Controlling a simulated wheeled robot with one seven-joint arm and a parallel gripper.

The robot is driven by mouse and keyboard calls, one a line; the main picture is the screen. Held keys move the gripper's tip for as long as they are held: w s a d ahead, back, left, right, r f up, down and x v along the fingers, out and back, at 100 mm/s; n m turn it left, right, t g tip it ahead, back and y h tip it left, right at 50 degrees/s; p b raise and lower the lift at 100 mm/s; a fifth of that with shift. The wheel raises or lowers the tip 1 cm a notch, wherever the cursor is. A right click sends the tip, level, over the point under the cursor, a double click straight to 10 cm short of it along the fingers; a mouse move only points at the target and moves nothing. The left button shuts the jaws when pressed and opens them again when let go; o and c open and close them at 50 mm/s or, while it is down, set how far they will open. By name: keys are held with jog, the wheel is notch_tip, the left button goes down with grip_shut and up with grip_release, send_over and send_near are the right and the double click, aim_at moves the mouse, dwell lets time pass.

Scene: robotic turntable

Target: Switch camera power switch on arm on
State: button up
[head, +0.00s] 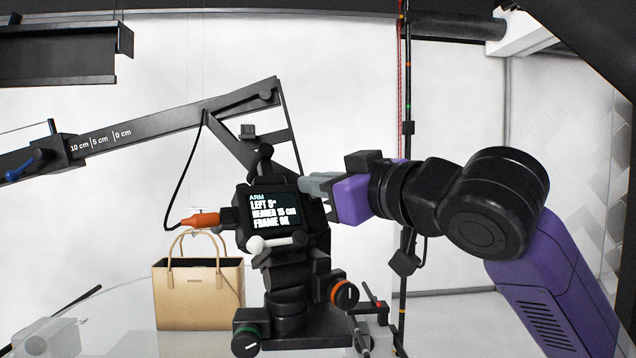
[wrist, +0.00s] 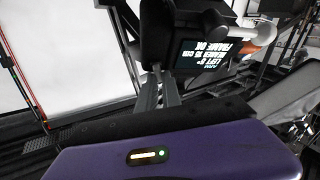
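The camera (head: 285,230) is a black box on the arm's mount with a lit screen (head: 273,211) that reads ARM, LEFT, NEARER 15 cm and FRAME OK; one digit is unclear. The screen appears upside down in the wrist view (wrist: 203,52). A pale lever with rounded ends (head: 276,243) sits just below the screen. I cannot make out which part is the power switch. My gripper (head: 312,186) is at the camera's right side, its grey fingers pointing left. In the wrist view its fingers (wrist: 159,78) end close together at the dark body; contact and any gap are unclear.
A black boom with distance marks (head: 150,130) rises behind the camera. An orange plug (head: 200,219) on a cable is at its left. A tan handbag (head: 198,292) stands on the glass turntable (head: 110,325). Orange and green ringed knobs (head: 344,293) are below. A thin pole (head: 403,280) stands right.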

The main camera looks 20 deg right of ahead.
grip_shut()
jog(key=shift+n+g+y, duration=0.3)
jog(key=shift+n+y, duration=0.3)
jog(key=shift+n, duration=0.4)
jog(key=o, duration=0.7)
grip_release()
jog(key=shift+c, duration=0.2)
jog(key=shift+s, duration=0.15)
jog(key=b+v, duration=0.1)
jog(key=v, duration=0.6)
jog(key=shift+s, duration=0.3)
